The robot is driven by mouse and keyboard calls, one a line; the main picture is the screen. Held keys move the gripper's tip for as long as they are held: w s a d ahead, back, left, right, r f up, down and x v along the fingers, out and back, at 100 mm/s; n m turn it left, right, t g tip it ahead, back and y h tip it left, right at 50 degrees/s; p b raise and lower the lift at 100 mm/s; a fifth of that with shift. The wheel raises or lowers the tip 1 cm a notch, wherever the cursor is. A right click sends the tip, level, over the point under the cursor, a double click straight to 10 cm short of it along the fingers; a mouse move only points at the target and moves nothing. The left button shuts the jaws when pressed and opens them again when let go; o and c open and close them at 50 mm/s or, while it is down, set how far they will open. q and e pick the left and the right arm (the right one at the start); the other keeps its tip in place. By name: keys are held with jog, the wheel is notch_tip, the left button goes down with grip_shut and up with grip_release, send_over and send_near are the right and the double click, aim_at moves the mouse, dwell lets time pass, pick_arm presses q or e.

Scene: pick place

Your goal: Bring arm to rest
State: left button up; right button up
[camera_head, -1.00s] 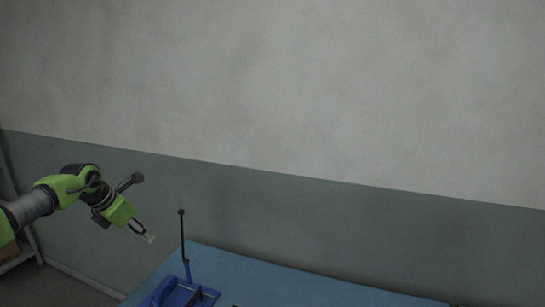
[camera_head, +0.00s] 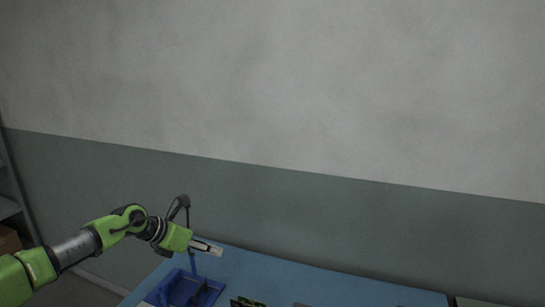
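My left gripper (camera_head: 208,247) is on the green arm that comes in from the lower left. It is above the left back part of the blue table (camera_head: 270,272), near a blue tray (camera_head: 190,290). Its fingertips point right, and nothing shows between them. The fingers look close together and are too small to tell whether they are open or shut. My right gripper is not in this view.
A shelf (camera_head: 10,205) stands at the far left. A two-tone wall (camera_head: 330,205) runs behind the table. The table's right side looks mostly clear.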

pick_arm(q)
jog(key=s+d+r+n+t+h, duration=0.2)
jog(key=s+d+n+t+h, duration=0.3)
jog(key=d, duration=0.6)
jog(key=s+d+r+n+t+h, duration=0.15)
jog(key=s+d+n, duration=0.25)
jog(key=d+n, duration=0.5)
jog(key=s+a+f+n+y, duration=1.3)
jog(key=a+f+n, duration=0.15)
jog(key=n, duration=0.55)
jog(key=s+a+f+n+g, duration=0.2)
jog(key=s+a+f+g, duration=0.1)
jog(key=s, duration=0.5)
jog(key=s+a+f+n+g, duration=0.2)
jog(key=s+f+g, duration=0.1)
jog(key=s, duration=0.5)
jog(key=s+a+f+n+g, duration=0.3)
jog(key=s, duration=0.4)
jog(key=s+f+g, duration=0.2)
jog(key=s+f, duration=0.1)
jog(key=f, duration=2.4)
jog(key=s+a+f, duration=0.3)
jog(key=s+f, duration=1.3)
jog(key=s, duration=0.1)
jog(key=shift+m+g, duration=0.35)
jog(key=shift+m, duration=0.05)
